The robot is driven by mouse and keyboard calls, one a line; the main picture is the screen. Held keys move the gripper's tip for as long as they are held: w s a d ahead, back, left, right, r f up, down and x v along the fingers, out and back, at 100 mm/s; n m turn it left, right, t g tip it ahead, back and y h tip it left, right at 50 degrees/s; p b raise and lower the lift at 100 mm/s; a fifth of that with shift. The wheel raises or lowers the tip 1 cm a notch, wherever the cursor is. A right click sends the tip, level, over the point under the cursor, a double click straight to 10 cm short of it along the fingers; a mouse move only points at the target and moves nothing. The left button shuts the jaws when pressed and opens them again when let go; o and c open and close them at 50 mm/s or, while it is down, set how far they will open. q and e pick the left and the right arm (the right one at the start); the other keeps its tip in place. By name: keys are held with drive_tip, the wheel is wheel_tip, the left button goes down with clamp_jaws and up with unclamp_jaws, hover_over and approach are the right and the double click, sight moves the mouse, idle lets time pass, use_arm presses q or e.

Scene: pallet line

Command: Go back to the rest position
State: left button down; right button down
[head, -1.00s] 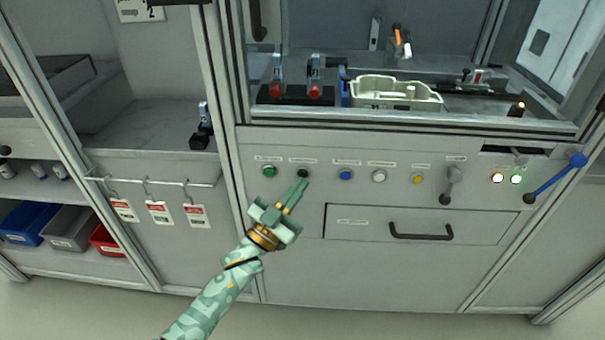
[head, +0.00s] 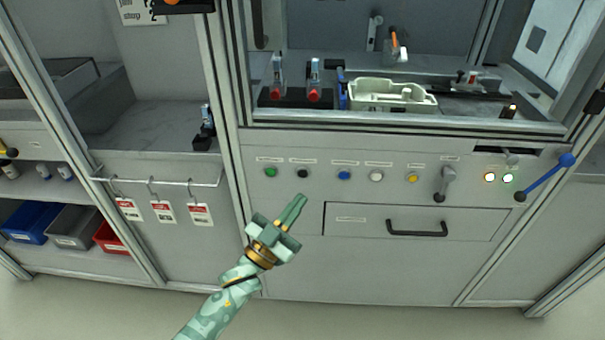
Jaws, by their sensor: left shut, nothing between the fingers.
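My left gripper (head: 295,209) is shut and empty, on a pale green patterned arm that comes up from the bottom of the head view. It appears in front of the grey control panel, below the black button (head: 303,173) and left of the drawer (head: 414,221). Its fingertips look clear of the buttons, though the exact gap to the panel cannot be told. My right gripper is not in view.
The panel has a green button (head: 270,172), a blue button (head: 344,175) and a blue-ended lever (head: 546,177). A cream tray (head: 393,107) sits in the machine above. Floor is clear in front.

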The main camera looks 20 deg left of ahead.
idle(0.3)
